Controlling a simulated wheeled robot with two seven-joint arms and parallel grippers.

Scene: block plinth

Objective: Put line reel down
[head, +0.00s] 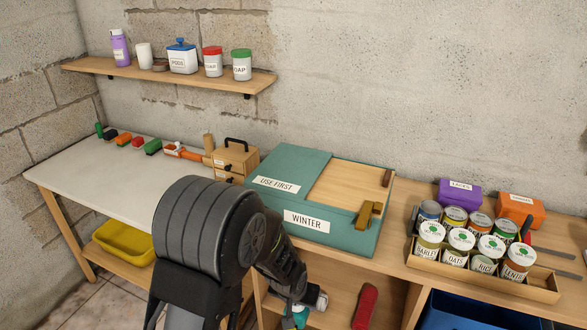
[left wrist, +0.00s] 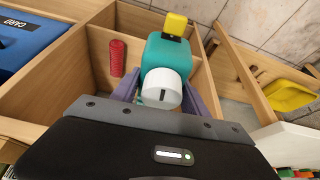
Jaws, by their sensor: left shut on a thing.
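The line reel (left wrist: 168,62) has a teal body, a white round knob and a yellow end. In the left wrist view it sits between the two purple-grey fingers of my left gripper (left wrist: 165,95), which is shut on it. In the head view the reel (head: 298,317) shows only partly at the bottom edge, beneath my left gripper (head: 301,297). It is in front of or within a wooden compartment (left wrist: 95,75) below the worktop; whether it touches the compartment floor I cannot tell. My right gripper is in neither view.
A red cylinder (left wrist: 118,57) stands or lies in the compartment, left of the reel; it also shows in the head view (head: 365,306). A wooden divider (left wrist: 196,35) is close to the reel. A blue box (left wrist: 30,45) is at the left. A yellow tray (head: 124,241) is under the white worktop.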

